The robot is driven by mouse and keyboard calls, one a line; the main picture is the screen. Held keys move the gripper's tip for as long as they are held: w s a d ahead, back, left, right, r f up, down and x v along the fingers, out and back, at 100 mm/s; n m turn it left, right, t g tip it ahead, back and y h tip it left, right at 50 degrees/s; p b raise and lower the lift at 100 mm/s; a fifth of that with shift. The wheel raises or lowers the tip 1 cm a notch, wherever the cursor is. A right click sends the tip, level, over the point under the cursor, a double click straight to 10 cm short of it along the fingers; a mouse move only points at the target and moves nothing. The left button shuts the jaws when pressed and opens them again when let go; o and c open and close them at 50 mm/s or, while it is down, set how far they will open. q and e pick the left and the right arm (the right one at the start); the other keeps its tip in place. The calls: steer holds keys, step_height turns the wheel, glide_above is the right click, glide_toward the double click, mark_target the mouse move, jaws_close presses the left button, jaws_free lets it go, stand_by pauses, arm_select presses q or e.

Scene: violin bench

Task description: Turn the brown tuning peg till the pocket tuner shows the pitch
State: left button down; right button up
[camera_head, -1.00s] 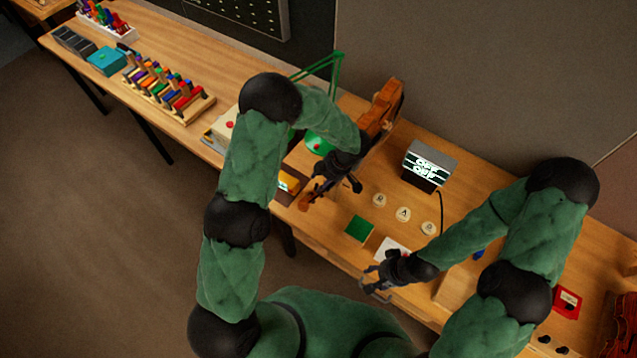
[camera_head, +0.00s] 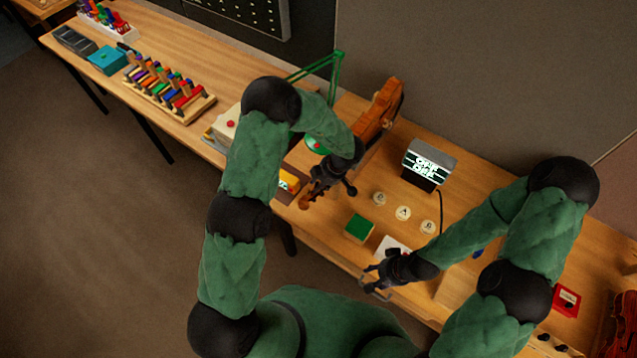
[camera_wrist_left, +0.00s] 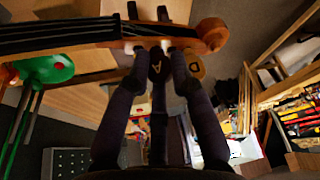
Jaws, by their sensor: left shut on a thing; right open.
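The violin (camera_head: 380,112) lies on the bench with its scroll end toward the front edge. Its scroll (camera_wrist_left: 211,34) and pegbox cross the top of the left wrist view. My left gripper (camera_wrist_left: 155,50) is at the pegbox, shut on a peg that its fingers mostly hide; the peg's colour is unclear. In the head view my left gripper (camera_head: 318,190) hides most of the pegbox. A small orange device (camera_head: 289,180), perhaps the pocket tuner, lies left of it; its reading is too small to tell. My right gripper (camera_head: 381,275) is open and empty near the front edge.
A dark display (camera_head: 428,165) with white text stands behind round lettered discs (camera_head: 403,213). A green-topped block (camera_head: 359,227) and white card (camera_head: 392,246) lie in front. A green lamp (camera_head: 338,75) stands behind the left arm. A coloured peg rack (camera_head: 170,88) is far left.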

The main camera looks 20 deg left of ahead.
arm_select(q)
steer(key=shift+r+m+p, duration=0.1)
steer(key=shift+m+p, duration=0.5)
steer(key=shift+p, duration=0.35)
steer(key=c, duration=1.1)
jaws_free()
steer(key=shift+a, duration=0.1)
steer(key=v, duration=1.2)
steer(key=shift+s, duration=0.25)
